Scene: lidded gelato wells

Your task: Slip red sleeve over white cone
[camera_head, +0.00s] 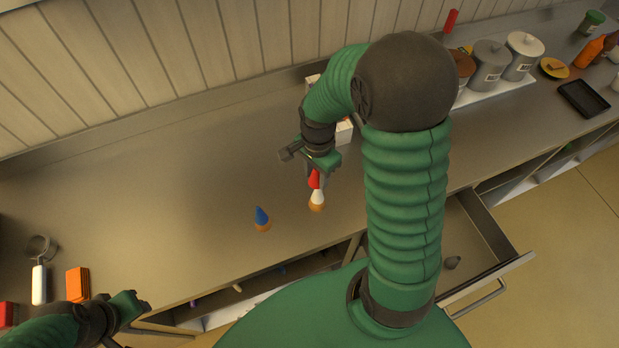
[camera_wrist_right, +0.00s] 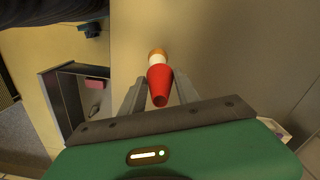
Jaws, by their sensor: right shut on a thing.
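My right gripper (camera_head: 318,172) is shut on the red sleeve (camera_head: 314,179), which also shows between the fingers in the wrist view (camera_wrist_right: 160,86). The white cone (camera_head: 317,197) stands on the counter with a brown base. The sleeve is directly above its tip in the head view. In the wrist view the sleeve lines up with the cone, and a white band (camera_wrist_right: 158,62) shows between the sleeve and the brown part. I cannot tell how far the sleeve covers the tip. My left gripper (camera_head: 132,303) is at the lower left, away from both; its jaws are unclear.
A blue-topped cone (camera_head: 262,216) stands left of the white one. A white box is partly hidden behind my right arm. An open drawer (camera_head: 487,254) juts out at the right. A scoop (camera_head: 39,272) and orange block (camera_head: 77,283) lie far left. Canisters (camera_head: 489,64) stand back right.

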